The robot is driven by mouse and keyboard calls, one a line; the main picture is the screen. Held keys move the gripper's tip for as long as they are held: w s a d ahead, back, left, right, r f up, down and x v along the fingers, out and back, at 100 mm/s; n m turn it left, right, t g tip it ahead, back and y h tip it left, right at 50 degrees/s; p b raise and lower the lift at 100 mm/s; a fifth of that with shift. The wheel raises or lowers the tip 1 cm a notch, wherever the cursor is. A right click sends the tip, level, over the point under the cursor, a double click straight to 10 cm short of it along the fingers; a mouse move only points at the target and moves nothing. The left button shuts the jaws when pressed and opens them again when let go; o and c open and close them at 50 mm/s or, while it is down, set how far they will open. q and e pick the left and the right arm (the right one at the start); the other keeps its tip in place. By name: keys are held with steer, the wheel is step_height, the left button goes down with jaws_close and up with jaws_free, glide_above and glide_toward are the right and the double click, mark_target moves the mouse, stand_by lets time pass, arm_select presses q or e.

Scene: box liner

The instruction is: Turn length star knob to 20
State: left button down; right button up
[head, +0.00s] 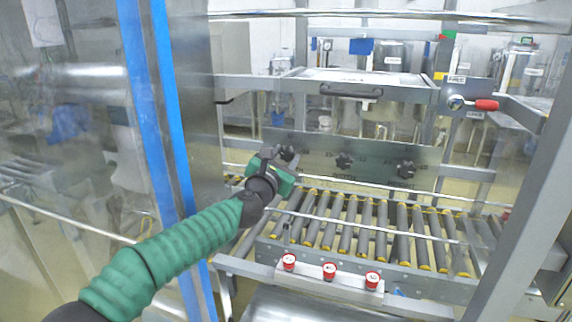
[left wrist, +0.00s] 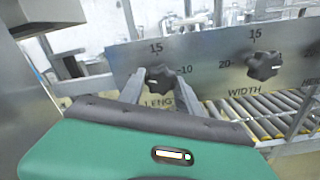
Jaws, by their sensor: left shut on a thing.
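The length star knob (left wrist: 160,76) is black and sits on the grey metal panel (left wrist: 205,58) above the word LENGTH. In the left wrist view, 15 shows above it and 10 to its right. The left side of its scale is hidden or unclear, and I cannot read its pointer surely. My left gripper (left wrist: 158,92) has one finger on each side of the knob and is shut on it. In the head view, my left gripper (head: 276,154) reaches the leftmost knob (head: 288,153) on the panel. My right gripper is not in view.
The width knob (left wrist: 264,66) is to the right, with a third knob (head: 405,168) beyond it. A roller conveyor (head: 365,232) runs below the panel. Red buttons (head: 330,270) line the front rail. A blue-taped frame post (head: 160,110) stands left, beside my arm.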

arm_select(q)
steer(key=shift+d+f+n+b, duration=0.1)
steer(key=shift+f+n+b, duration=0.3)
steer(key=shift+n, duration=0.7)
steer(key=shift+f+n+b, duration=0.1)
steer(key=shift+n+b, duration=0.5)
steer(key=shift+n, duration=0.5)
steer(key=shift+r, duration=0.1)
steer(key=c, duration=1.1)
jaws_free()
steer(key=shift+o, duration=1.3)
steer(key=shift+w+r, duration=0.1)
steer(key=shift+r, duration=0.1)
steer(key=shift+s, duration=0.2)
